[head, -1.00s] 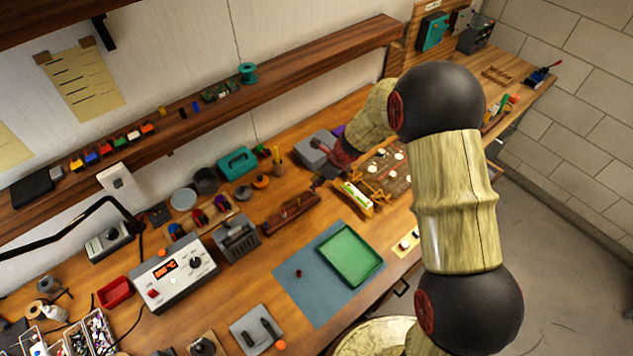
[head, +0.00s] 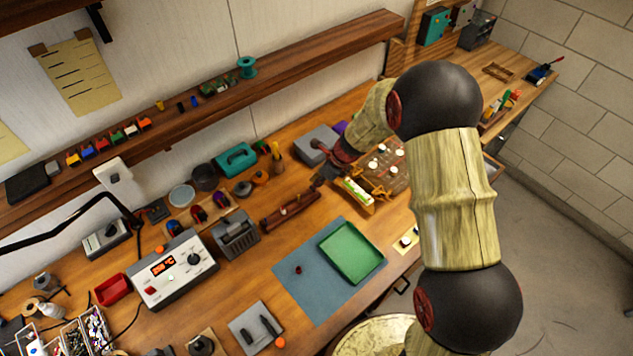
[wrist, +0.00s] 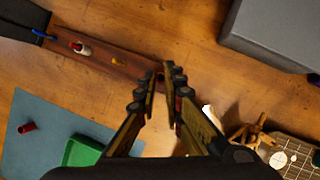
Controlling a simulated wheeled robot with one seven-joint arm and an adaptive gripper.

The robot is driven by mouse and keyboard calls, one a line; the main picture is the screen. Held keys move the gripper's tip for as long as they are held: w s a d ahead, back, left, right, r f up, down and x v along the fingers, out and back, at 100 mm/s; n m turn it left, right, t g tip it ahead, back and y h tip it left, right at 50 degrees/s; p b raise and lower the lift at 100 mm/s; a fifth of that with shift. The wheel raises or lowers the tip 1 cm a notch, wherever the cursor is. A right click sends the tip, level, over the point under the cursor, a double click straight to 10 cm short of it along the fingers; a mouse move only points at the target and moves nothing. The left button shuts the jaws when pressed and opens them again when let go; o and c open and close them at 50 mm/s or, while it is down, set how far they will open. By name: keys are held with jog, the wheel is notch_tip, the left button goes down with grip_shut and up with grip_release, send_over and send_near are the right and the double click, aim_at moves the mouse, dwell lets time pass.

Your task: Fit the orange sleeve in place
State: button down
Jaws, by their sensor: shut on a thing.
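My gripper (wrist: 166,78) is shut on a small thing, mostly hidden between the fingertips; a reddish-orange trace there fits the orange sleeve. In the head view my gripper (head: 326,174) is above the bench, near the right end of a dark wooden rail (head: 290,210). In the wrist view the rail (wrist: 140,69) runs towards the fingertips, which overlap its right part. A red-and-white peg (wrist: 81,48) and a small yellow-orange piece (wrist: 118,62) stand on it. I cannot tell whether the held thing touches the rail.
A blue-grey mat (head: 318,300) holds a green tray (head: 352,254) and a small red cylinder (head: 298,269). A grey box (head: 316,142) stands behind my gripper.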

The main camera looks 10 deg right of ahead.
jog(key=shift+f+b, duration=0.55)
jog(key=shift+f, duration=0.25)
jog(key=c, duration=1.8)
grip_release()
jog(key=shift+r, duration=0.1)
jog(key=v, duration=1.2)
